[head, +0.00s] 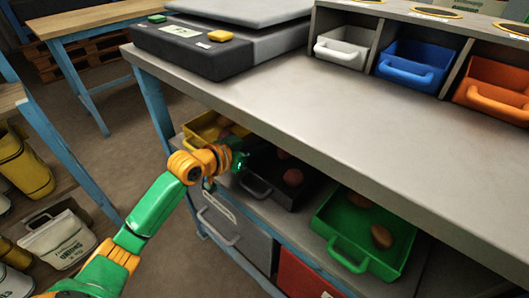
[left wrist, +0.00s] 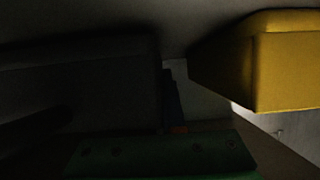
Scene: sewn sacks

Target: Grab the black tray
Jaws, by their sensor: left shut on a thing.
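The black tray (head: 279,194) sits on the shelf under the worktop, with round brown items in it and a handle on its front. My left gripper (head: 238,161) is at the tray's left side, shut on it; the fingertips are hard to make out in the dark. In the left wrist view the tray is a dark block (left wrist: 80,90) at the left, very dim. My right gripper is not in view.
A yellow tray (head: 201,131) stands close on the left, also in the left wrist view (left wrist: 285,70). A green tray (head: 335,217) stands to the right. The grey worktop (head: 300,105) overhangs the shelf. Below are grey (head: 236,245) and red (head: 302,278) bins.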

